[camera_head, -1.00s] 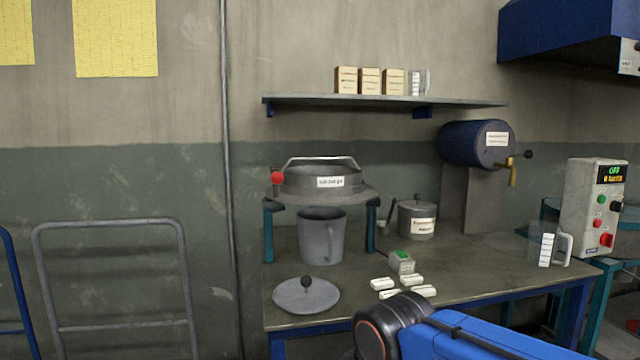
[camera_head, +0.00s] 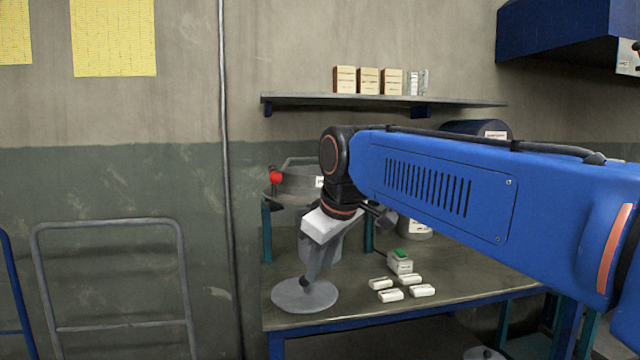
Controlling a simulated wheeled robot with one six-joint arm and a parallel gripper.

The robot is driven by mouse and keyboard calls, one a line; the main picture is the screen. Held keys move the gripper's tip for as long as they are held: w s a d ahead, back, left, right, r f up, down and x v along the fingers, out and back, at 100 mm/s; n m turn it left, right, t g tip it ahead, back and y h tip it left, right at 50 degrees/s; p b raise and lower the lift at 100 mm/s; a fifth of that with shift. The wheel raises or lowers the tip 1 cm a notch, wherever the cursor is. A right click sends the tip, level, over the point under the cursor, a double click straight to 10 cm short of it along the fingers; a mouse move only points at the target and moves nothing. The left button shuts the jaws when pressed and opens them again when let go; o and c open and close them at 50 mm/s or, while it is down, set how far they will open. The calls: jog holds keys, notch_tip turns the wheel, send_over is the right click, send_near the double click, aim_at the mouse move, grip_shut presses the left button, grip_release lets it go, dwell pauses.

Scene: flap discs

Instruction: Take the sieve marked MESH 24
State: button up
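A round grey sieve-like pan (camera_head: 300,184) with a bow handle and a red knob (camera_head: 276,177) sits on a teal-legged stand at the table's left. A white label on it is mostly hidden by my arm, and I cannot read a mesh number. My gripper (camera_head: 309,284) points down at the knob of a flat grey lid (camera_head: 291,297) on the front left of the table. The fingers are dark and small, so I cannot tell whether they are open or touch the knob. The grey jug under the stand is mostly hidden behind my wrist.
Several small white labelled blocks (camera_head: 390,295) lie on the table (camera_head: 350,309) beside a small box with a green top (camera_head: 400,262). A lidded pot (camera_head: 418,229) stands behind. A wall shelf (camera_head: 380,101) holds wooden boxes (camera_head: 368,81). A cart frame (camera_head: 110,223) is at left.

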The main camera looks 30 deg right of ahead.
jog(key=w+d+r+n, duration=0.25)
jog(key=w+r, duration=0.35)
jog(key=r, duration=0.3)
jog(key=w+d+r+n, duration=0.25)
jog(key=w+r, duration=0.35)
jog(key=r, duration=0.3)
jog(key=n+t+h, duration=0.1)
jog(key=n+h, duration=0.1)
jog(key=n, duration=0.3)
send_near(320, 158)
jog(key=shift+x, duration=5.2)
jog(key=shift+w, duration=0.1)
jog(key=shift+r, duration=0.1)
grip_shut()
